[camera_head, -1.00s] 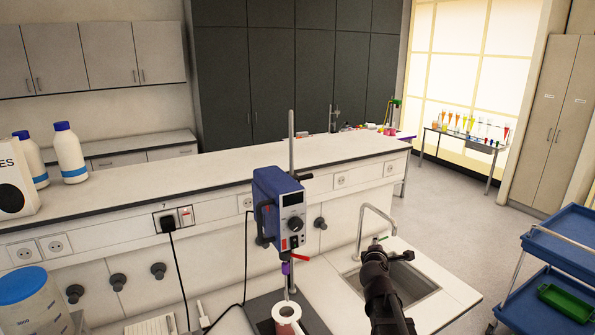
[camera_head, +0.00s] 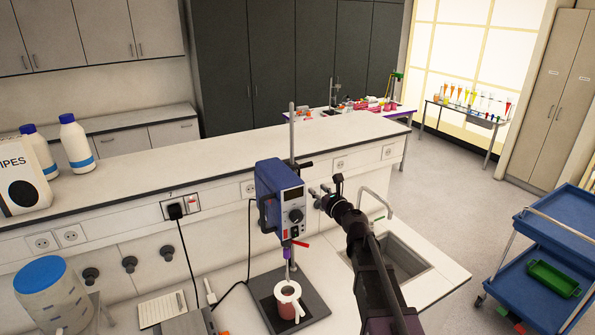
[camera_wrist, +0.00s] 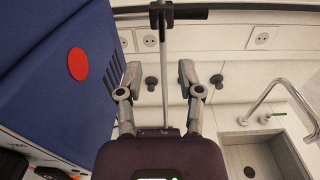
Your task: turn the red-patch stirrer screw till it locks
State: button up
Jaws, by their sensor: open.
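The blue stirrer (camera_head: 276,195) hangs on an upright metal rod (camera_head: 291,133) above a white and red mug-like vessel (camera_head: 288,301). In the wrist view its blue housing (camera_wrist: 50,30) fills the left, with a round red patch (camera_wrist: 78,64) on its side. A black clamp with a bar-like screw handle (camera_head: 305,165) sits at the rod; it shows at the top of the wrist view (camera_wrist: 185,14). My gripper (camera_head: 325,188) is open and empty, right of the stirrer. In the wrist view the rod appears between my gripper's fingers (camera_wrist: 160,72), with the clamp beyond the tips.
A sink (camera_head: 405,258) with a tall tap (camera_head: 375,200) lies to the right, near my arm. The raised bench shelf (camera_head: 200,170) runs behind the stirrer. A black cable hangs at the left. A blue cart (camera_head: 560,245) stands at the far right.

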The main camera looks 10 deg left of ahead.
aim_at(299, 172)
jog(key=x, duration=1.3)
jog(key=shift+w+a, duration=0.25)
jog(key=shift+w, duration=0.1)
grip_shut()
